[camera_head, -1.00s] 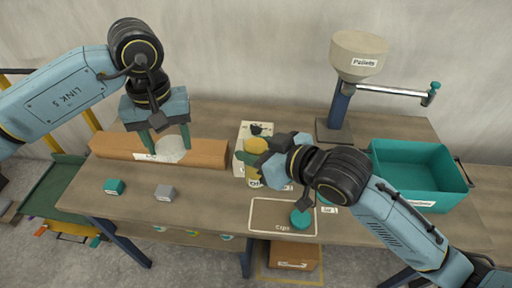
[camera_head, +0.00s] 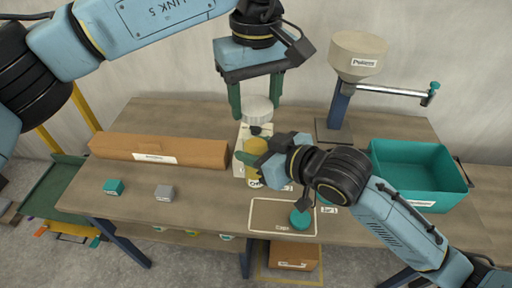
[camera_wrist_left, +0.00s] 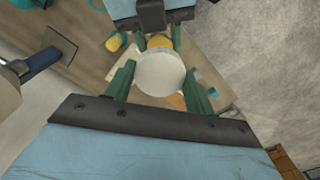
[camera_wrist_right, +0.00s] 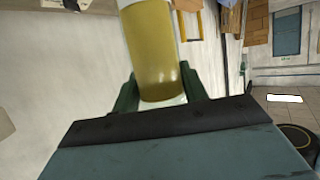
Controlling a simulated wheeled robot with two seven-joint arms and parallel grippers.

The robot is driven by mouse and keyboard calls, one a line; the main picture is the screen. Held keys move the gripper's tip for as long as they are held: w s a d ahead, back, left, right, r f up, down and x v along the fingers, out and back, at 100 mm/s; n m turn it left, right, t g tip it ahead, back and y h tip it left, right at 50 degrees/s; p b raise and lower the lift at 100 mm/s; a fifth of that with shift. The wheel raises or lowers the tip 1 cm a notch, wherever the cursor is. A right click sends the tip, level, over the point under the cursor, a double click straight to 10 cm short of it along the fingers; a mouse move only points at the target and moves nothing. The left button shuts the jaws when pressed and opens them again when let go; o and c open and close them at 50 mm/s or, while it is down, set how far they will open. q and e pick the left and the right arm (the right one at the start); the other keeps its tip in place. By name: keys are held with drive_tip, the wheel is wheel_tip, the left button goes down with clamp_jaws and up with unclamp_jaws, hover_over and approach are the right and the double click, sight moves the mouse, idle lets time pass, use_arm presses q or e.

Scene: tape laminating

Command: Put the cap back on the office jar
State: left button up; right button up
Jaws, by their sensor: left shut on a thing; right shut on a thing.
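A round whitish cap (camera_head: 257,108) is held between the fingers of my left gripper (camera_head: 255,112), which is shut on it. The cap is in the air, above the jar in the head view and apart from it. In the left wrist view the cap (camera_wrist_left: 160,73) sits between the green fingers and partly covers the jar. The jar (camera_head: 254,176), with yellow contents, is held by my right gripper (camera_head: 258,168), shut around its side. In the right wrist view the jar (camera_wrist_right: 152,55) is between both fingers. Its label is partly hidden by the gripper.
A long brown box (camera_head: 110,146) lies at the back left. A teal block (camera_head: 113,187) and a grey block (camera_head: 164,192) stand in front of it. A mat (camera_head: 265,209) holds a teal cap (camera_head: 300,219). A teal bin (camera_head: 415,165) and pellet dispenser (camera_head: 358,50) are right.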

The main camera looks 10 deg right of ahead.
sight(256, 130)
use_arm(q)
drive_tip(key=shift+f, duration=0.15)
drive_tip(key=shift+f, duration=1.85)
drive_tip(key=shift+f, duration=0.9)
drive_tip(key=shift+f, duration=0.55)
drive_tip(key=m, duration=0.3)
drive_tip(key=shift+s+m, duration=0.1)
drive_tip(key=shift+m, duration=0.2)
